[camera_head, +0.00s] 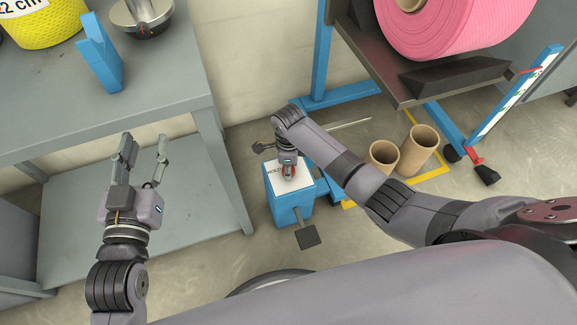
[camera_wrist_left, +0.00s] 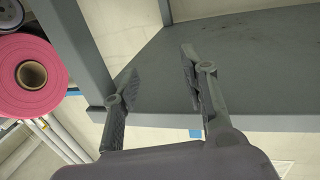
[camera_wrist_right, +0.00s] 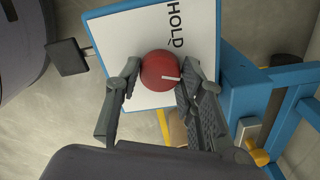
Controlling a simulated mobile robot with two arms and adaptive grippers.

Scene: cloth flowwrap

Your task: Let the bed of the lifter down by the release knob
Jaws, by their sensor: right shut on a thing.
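The red release knob (camera_wrist_right: 160,70) stands on a white plate (camera_wrist_right: 115,35) marked HOLD, on top of the lifter's blue pedestal (camera_head: 283,206). A short white mark on the knob points right in the right wrist view. My right gripper (camera_wrist_right: 163,78) is shut on the knob, one finger on each side; in the head view it hides most of the knob. The lifter's dark grey bed (camera_head: 372,48) is raised and carries a big pink roll (camera_head: 455,28). My left gripper (camera_head: 144,150) is open and empty in front of the grey bench.
The grey bench (camera_head: 160,100) with a lower shelf stands at left, holding a yellow roll (camera_head: 42,22), a blue stand (camera_head: 100,58) and a scale. Two cardboard cores (camera_head: 419,149) stand on the floor beneath the bed. A dark pedal (camera_head: 307,237) sticks out in front of the pedestal.

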